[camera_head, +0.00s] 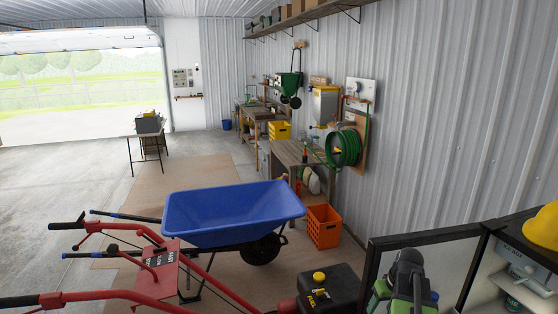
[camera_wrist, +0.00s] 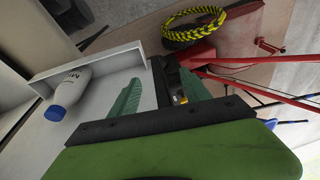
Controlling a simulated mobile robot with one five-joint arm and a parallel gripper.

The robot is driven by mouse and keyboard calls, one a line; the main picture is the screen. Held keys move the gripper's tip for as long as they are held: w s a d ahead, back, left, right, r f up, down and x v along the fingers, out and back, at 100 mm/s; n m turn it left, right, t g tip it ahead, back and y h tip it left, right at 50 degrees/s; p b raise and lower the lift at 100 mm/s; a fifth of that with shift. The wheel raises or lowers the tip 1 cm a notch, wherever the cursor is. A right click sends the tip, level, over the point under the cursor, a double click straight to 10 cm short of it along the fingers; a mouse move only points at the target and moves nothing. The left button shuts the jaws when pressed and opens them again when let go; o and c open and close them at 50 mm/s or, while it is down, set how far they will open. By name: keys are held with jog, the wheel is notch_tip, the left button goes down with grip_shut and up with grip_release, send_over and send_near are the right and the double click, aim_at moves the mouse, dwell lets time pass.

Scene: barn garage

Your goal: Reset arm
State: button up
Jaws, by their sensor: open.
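My gripper (camera_wrist: 162,86) shows in the wrist view with its two green fingers spread apart. I see nothing between the fingers. Part of my green and black arm (camera_head: 405,284) shows at the bottom right of the head view, beside a dark-framed shelf unit. A white bottle (camera_wrist: 72,84) with a blue cap is left of the fingers in the wrist view, on a white shelf (camera_wrist: 110,66). It is apart from the fingers.
A black-framed shelf unit (camera_head: 425,238) with a yellow hard hat (camera_head: 543,226) stands close on the right. A blue wheelbarrow (camera_head: 230,212) and red-handled machine (camera_head: 160,270) stand in front. A yellow-black coil (camera_wrist: 195,27) lies beyond the fingers. Floor at left (camera_head: 50,180) is clear.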

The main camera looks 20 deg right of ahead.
jog(key=w+a+f+n+g+b, duration=0.1)
jog(key=a+f+b, duration=0.1)
jog(key=a, duration=1.6)
jog(key=w+a+f+g+b, duration=0.1)
jog(key=a+f, duration=0.2)
jog(key=a, duration=1.5)
jog(key=shift+w+n+g+h+b, duration=0.15)
jog(key=shift+n+g+h+b, duration=0.15)
jog(key=shift+n+b, duration=0.1)
